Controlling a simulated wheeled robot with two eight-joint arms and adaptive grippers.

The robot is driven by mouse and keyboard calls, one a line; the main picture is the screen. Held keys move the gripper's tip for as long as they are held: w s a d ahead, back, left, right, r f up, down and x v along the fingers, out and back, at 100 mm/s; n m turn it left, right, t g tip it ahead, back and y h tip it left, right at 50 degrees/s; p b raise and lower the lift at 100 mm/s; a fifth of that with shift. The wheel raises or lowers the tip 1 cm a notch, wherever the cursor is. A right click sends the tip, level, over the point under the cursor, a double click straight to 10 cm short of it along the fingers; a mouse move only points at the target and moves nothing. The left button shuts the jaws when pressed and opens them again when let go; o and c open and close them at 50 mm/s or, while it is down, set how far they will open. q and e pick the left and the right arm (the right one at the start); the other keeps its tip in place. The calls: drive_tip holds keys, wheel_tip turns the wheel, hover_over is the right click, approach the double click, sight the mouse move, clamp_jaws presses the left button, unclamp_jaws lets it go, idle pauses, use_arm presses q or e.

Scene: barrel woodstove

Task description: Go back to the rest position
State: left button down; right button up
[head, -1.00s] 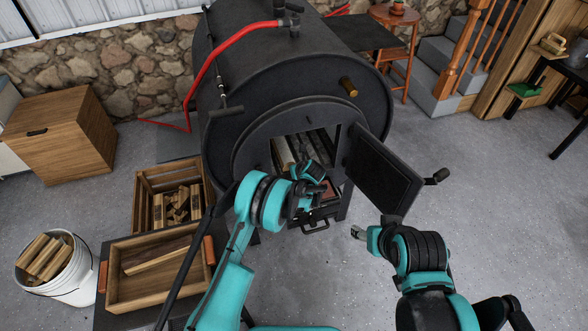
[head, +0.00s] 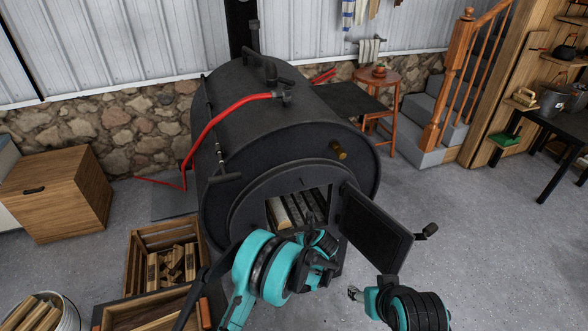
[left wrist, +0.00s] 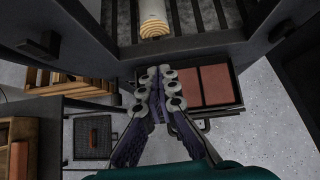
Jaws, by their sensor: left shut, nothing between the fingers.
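My left gripper (head: 322,258) is in front of the black barrel stove (head: 290,120), just below its open firebox mouth. In the left wrist view its fingertips (left wrist: 159,76) are together and empty. A pale log (left wrist: 153,20) lies on the dark grate bars inside the firebox; it also shows through the mouth in the head view (head: 279,213). My right gripper (head: 355,293) is low, below the open stove door (head: 374,229), apart from the stove. It is too small to tell whether its fingers are apart.
The door with its handle (head: 427,231) swings out to the right. Below the firebox is a black tray with reddish bricks (left wrist: 214,83). Wooden crates (head: 140,237) and a white bucket of wood (head: 68,312) stand at left. Grey floor is open at right.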

use_arm(q)
drive_tip(key=s+a+r+n, duration=0.4)
drive_tip(key=a+r+n, duration=0.1)
drive_tip(key=r, duration=0.2)
drive_tip(key=s+a+r+n+g+h, duration=0.1)
drive_tip(key=s+a+r+n, duration=0.3)
drive_tip(key=r, duration=0.4)
drive_tip(key=s+a+r+n, duration=0.3)
drive_tip(key=a+r+n, duration=0.2)
drive_tip(key=r, duration=0.2)
drive_tip(key=s+a+r+n+h, duration=0.1)
drive_tip(key=s+a+n, duration=0.2)
drive_tip(key=s+n, duration=0.6)
drive_tip(key=s+a+r+n+h, duration=0.1)
drive_tip(key=s+a+n, duration=0.3)
drive_tip(key=s+n, duration=0.4)
drive_tip(key=s+r, duration=0.1)
drive_tip(key=s, duration=0.6)
drive_tip(key=shift+n, duration=0.4)
drive_tip(key=shift+r, duration=0.1)
